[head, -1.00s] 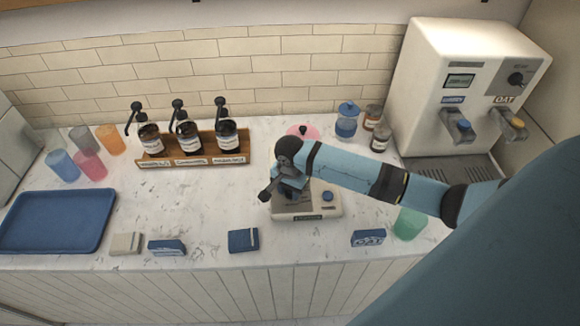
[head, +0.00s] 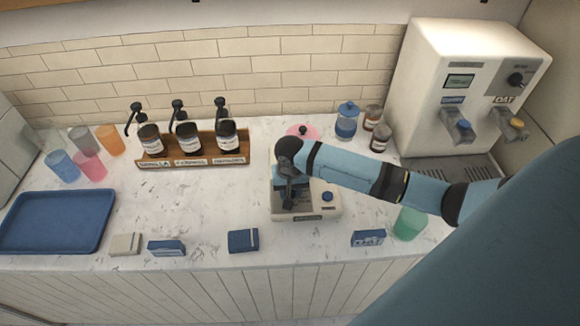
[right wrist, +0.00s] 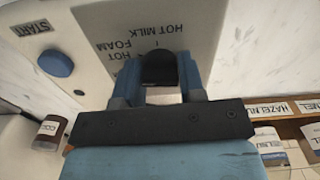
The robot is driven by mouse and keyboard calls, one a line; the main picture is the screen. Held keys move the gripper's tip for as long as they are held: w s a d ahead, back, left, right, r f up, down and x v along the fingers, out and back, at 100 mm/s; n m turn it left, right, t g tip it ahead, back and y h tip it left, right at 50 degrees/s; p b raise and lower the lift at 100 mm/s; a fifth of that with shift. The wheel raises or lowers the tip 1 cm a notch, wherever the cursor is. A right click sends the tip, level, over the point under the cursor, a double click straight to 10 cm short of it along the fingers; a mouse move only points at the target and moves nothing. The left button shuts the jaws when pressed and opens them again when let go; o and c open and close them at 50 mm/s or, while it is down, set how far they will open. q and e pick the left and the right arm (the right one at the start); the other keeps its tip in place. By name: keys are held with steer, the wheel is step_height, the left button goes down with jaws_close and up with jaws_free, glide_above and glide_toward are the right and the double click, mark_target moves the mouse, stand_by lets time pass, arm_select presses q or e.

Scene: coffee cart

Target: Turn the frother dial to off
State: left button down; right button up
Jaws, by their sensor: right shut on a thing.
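The frother (head: 325,211) is a low pale box on the counter with a blue start button (head: 327,196). In the right wrist view its top (right wrist: 95,22) carries the labels "HOT MILK" and "HOT FOAM", upside down, and the start button (right wrist: 57,63) is at left. The black frother dial (right wrist: 158,70) sits between the blue fingers of my right gripper (right wrist: 158,88), which is shut on it from above. In the head view my right gripper (head: 290,198) covers the dial. Which label the dial points at cannot be told. My left gripper is not in view.
A rack of pump bottles (head: 195,162) stands to the left, with a blue tray (head: 55,222) and cups beyond. Small boxes (head: 243,241) lie along the front edge. A green cup (head: 409,223) and a large dispenser (head: 465,80) are to the right.

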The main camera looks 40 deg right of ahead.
steer(key=n, duration=0.6)
steer(key=shift+w+d+r+n, duration=0.1)
steer(key=shift+n, duration=0.3)
stand_by(0.4)
steer(key=o, duration=0.9)
step_height(320, 180, up, 14)
steer(key=b, duration=0.1)
steer(key=shift+b, duration=0.35)
